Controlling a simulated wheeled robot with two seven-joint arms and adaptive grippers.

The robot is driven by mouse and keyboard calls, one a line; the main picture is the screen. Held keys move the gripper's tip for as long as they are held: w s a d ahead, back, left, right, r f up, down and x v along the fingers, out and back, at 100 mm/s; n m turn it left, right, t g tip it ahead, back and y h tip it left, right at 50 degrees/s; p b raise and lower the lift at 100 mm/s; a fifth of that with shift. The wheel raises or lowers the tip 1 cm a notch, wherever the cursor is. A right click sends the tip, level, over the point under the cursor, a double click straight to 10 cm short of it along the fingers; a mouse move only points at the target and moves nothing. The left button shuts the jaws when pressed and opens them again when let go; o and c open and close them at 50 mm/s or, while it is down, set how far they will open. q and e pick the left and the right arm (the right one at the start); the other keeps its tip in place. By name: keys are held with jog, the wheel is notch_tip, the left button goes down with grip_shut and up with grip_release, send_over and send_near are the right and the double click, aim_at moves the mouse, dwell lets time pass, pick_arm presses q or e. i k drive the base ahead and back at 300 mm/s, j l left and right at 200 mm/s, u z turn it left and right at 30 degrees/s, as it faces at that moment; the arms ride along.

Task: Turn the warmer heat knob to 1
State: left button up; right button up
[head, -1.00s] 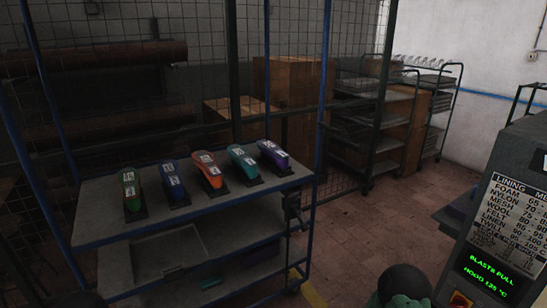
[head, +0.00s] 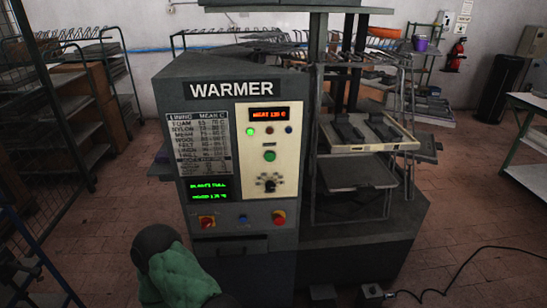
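The warmer (head: 237,220) is a dark grey cabinet labelled WARMER, standing ahead at the middle of the head view. Its cream control panel (head: 287,165) carries a black heat knob (head: 270,183) with marks around it; which mark it points to is too small to tell. Above the knob are a green button (head: 270,156) and an orange-red display (head: 269,114). A green and black rounded part, seemingly mine, shows at the lower left in front of the cabinet. No gripper fingers of mine can be made out.
A lining chart (head: 201,147) and a green-text screen (head: 208,189) are left of the panel. Below are a red-and-yellow switch (head: 207,222) and a red button (head: 279,218). Racks with trays (head: 357,172) stand at right. A cable (head: 470,262) lies on the floor at right.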

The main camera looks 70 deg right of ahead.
aim_at(270, 186)
jog(key=z, duration=2.3)
